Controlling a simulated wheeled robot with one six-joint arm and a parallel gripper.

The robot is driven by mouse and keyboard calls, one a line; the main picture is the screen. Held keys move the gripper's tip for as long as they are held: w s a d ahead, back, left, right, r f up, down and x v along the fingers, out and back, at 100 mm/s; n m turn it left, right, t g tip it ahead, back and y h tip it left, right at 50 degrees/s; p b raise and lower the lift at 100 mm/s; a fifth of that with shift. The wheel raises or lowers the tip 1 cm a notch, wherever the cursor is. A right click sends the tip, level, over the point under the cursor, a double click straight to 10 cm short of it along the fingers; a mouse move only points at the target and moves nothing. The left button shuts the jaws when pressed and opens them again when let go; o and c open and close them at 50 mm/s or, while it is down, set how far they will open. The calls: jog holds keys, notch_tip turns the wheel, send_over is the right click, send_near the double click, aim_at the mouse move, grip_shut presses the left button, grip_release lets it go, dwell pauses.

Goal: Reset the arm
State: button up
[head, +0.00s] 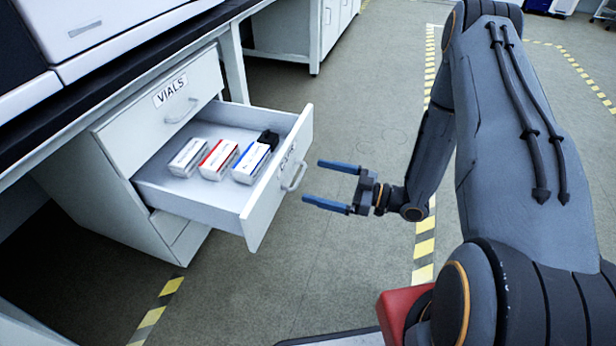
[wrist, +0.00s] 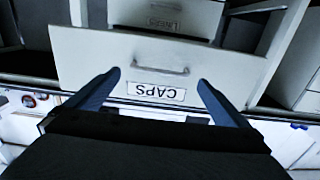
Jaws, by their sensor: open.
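My gripper (head: 314,182) is open and empty, its two blue fingers pointing left toward the front of an open drawer (head: 262,222). A small gap shows between the fingertips and the drawer's handle (head: 294,178). In the wrist view the drawer front (wrist: 90,55) carries a CAPS label (wrist: 156,91), seen upside down, and a handle (wrist: 160,70) between the fingers. My arm reaches down from the right in the head view.
The open drawer holds a white box (head: 188,157), a red-marked box (head: 218,160), a blue-marked box (head: 251,163) and a black item (head: 269,139). A VIALS drawer (head: 165,105) above it is shut. A worktop edge (head: 130,65) overhangs. Floor right of the drawer is clear.

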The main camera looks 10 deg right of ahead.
jog(key=shift+v, duration=0.75)
